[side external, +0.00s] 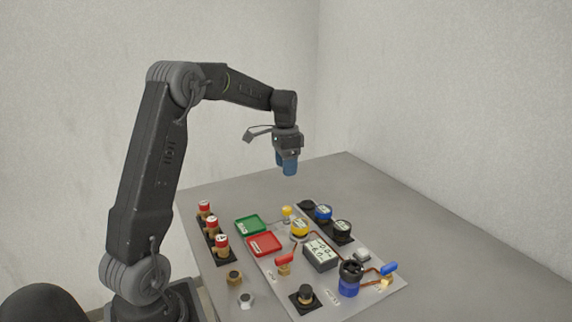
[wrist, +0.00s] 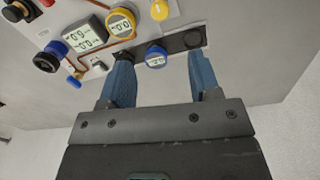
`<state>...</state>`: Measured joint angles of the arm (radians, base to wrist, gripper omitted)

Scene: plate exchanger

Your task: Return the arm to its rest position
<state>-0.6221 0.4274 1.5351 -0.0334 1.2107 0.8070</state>
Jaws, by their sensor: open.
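My gripper (side external: 288,164) hangs above the back part of the table in the side view, pointing down, with clear air under it. In the wrist view its two blue fingers (wrist: 160,80) stand wide apart with nothing between them. My arm rises from its base at the left and reaches over the table with its elbow high. The grey panel (side external: 378,298) of the plate exchanger lies below the gripper and the fingers touch none of its parts.
On the panel are a display box (side external: 320,256), a blue-based knob (side external: 350,280), a yellow-ringed gauge (side external: 300,228), and red and blue valve handles. A green tray (side external: 250,224), a red tray (side external: 264,244) and red-topped cylinders (side external: 212,224) stand at left. Walls close off the back and right.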

